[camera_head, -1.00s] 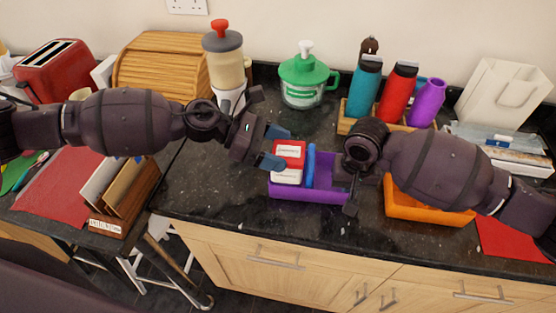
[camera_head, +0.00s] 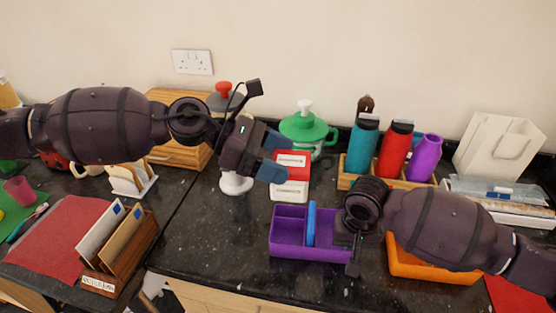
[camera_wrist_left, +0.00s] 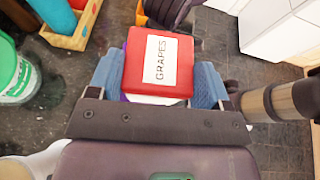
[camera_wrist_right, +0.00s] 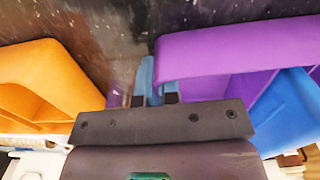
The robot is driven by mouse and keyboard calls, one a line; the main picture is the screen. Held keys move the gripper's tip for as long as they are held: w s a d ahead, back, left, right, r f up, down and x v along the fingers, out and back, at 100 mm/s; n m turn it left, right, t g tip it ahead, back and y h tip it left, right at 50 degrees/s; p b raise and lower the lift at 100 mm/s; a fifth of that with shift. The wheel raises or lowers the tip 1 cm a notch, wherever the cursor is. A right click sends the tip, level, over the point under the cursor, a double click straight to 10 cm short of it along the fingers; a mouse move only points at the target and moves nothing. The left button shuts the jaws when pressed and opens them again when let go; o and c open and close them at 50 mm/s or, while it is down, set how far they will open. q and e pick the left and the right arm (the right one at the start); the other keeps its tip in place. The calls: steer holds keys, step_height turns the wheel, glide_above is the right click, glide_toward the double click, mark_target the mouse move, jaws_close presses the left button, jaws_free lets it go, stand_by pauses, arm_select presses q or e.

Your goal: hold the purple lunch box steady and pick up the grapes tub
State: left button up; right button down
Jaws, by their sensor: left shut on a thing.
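The grapes tub (camera_head: 291,188), white with a red lid, is in the air above the purple lunch box (camera_head: 300,251). My left gripper (camera_head: 276,157) is shut on the tub. In the left wrist view the lid of the tub (camera_wrist_left: 160,62) reads GRAPES and sits between the two blue fingers. The lunch box stands on the counter, its left compartment empty beside a blue upright piece (camera_head: 311,224). My right gripper (camera_head: 352,238) is at the box's right wall. In the right wrist view its fingers (camera_wrist_right: 153,85) are close together on the purple wall, partly hidden by it.
An orange container (camera_head: 430,266) stands right of the box, under my right arm. Behind are a green-lidded jar (camera_head: 308,132) and a wooden tray (camera_head: 345,181) with bottles. A wooden letter rack (camera_head: 122,250) stands left. The dark counter (camera_head: 215,235) left of the box is clear.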

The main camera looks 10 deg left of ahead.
steer(key=c, duration=1.3)
jaws_free()
steer(key=shift+o, duration=0.2)
step_height(320, 180, up, 12)
steer(key=shift+r, duration=0.1)
